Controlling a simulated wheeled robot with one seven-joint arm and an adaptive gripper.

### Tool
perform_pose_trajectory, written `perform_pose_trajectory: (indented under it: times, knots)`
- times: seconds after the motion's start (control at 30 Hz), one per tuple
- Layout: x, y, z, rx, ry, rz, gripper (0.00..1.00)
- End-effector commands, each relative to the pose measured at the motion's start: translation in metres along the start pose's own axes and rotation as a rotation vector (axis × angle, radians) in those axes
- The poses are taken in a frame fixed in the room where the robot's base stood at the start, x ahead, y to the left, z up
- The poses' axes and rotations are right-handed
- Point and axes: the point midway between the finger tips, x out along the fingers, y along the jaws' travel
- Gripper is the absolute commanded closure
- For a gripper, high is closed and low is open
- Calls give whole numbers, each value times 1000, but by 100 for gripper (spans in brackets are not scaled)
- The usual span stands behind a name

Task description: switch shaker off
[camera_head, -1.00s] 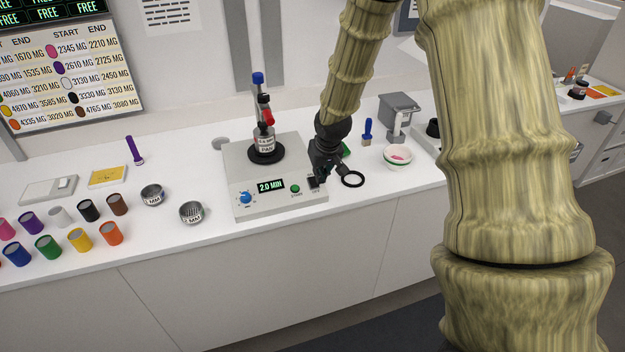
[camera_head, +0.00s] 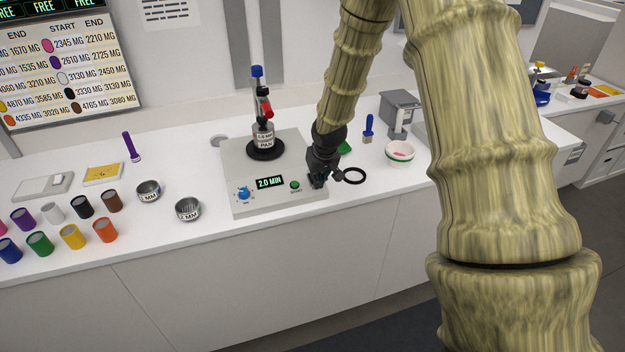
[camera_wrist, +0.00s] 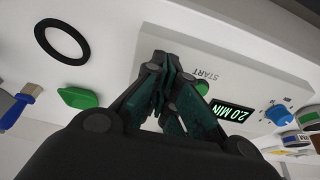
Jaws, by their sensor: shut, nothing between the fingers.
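The shaker (camera_head: 232,197) is a grey box on the white counter, with a display reading 2.0 MIN, a blue knob (camera_head: 244,193) and a green START button (camera_head: 295,184). My gripper (camera_head: 317,183) is shut and empty at the front right corner of the shaker. In the wrist view its fingertips (camera_wrist: 165,62) are over the panel beside the START lettering and partly cover the green button. The power switch is hidden behind my gripper.
A black ring (camera_head: 354,176) lies right of the shaker, near a green item (camera_head: 345,147), a blue brush (camera_head: 368,128) and a white bowl (camera_head: 399,153). Metal sieves (camera_head: 188,208) and several coloured jars (camera_head: 73,236) stand to the left.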

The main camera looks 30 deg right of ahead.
Motion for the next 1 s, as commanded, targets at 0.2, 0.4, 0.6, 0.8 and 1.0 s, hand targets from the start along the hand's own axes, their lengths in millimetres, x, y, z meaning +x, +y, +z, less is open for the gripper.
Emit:
perform_pose_trajectory:
  times: [0.2,0.4,0.6,0.8,1.0]
  knots:
    - [1,0,0,0,0,0,100]
    - [2,0,0,0,0,0,100]
    - [6,0,0,0,0,0,100]
    - [10,0,0,0,-1,0,100]
    - [11,0,0,0,0,0,100]
